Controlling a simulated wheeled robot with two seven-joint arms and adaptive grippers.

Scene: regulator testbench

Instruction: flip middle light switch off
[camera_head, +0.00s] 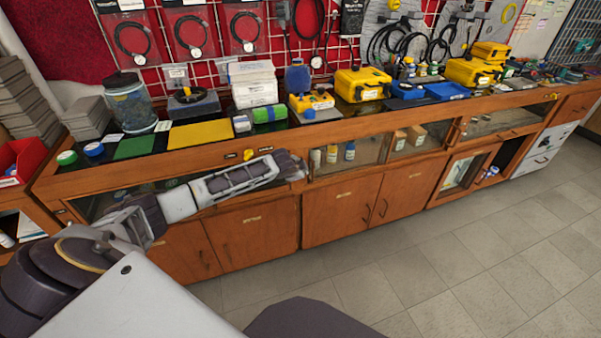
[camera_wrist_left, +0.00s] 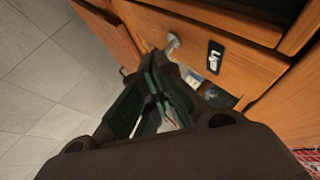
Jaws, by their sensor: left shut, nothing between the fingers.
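My left gripper (camera_head: 297,167) reaches in from the left, in front of the bench's wooden front rail. In the left wrist view its dark fingers (camera_wrist_left: 160,70) are shut and empty. A black plate with a pale, switch-like piece (camera_wrist_left: 214,57) is set in the wood to the right of the fingertips, apart from them. A rounded knob (camera_wrist_left: 173,42) is just beyond the fingertips; I cannot tell whether they touch.
The long wooden bench (camera_head: 250,222) has cabinet doors below. Its top holds a glass jar (camera_head: 130,103), a yellow mat (camera_head: 200,133), yellow cases (camera_head: 362,84) and blue trays (camera_head: 446,91). The tiled floor (camera_head: 440,270) in front is clear.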

